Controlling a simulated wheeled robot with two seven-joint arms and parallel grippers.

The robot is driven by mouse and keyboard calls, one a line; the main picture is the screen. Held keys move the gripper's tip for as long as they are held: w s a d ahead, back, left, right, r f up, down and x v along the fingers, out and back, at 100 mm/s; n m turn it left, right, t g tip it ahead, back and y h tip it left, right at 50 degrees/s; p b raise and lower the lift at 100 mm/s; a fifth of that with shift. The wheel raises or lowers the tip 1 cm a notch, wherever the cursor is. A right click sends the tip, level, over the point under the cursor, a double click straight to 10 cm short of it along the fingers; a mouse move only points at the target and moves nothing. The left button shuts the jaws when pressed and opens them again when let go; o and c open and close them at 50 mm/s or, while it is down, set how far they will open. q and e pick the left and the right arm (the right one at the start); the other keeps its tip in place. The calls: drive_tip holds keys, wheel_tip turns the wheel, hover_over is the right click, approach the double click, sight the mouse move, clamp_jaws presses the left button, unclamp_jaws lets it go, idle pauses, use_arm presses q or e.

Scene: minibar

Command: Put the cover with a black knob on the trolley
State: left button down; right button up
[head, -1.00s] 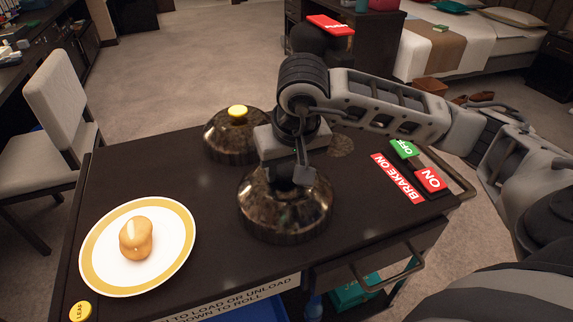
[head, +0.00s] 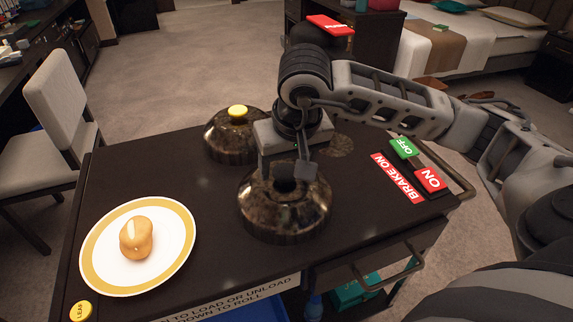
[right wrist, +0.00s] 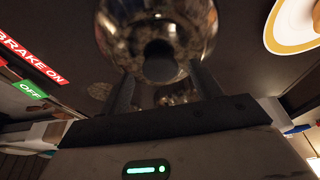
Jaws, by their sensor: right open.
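The cover with a black knob (head: 284,212) is a dark, shiny dome standing on the trolley top (head: 205,255). Its round black knob shows on top, and also in the right wrist view (right wrist: 160,64). My right gripper (head: 287,176) is open and just above the cover, its fingers (right wrist: 162,85) on either side of the knob and apart from it. A second dome with a yellow knob (head: 238,112) stands behind on the trolley, to the left of my right arm. My left gripper is not seen.
A white plate with a gold rim (head: 93,245) holds a golden bun (head: 136,238) at the trolley's left. Red and green brake labels (head: 404,148) lie at the right. A chair (head: 55,95) stands left of the trolley. The trolley top between plate and domes is clear.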

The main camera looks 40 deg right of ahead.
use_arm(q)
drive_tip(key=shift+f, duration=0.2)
use_arm(e)
drive_tip(key=v, duration=1)
drive_tip(key=shift+s+r, duration=0.15)
drive_tip(key=shift+r, duration=0.1)
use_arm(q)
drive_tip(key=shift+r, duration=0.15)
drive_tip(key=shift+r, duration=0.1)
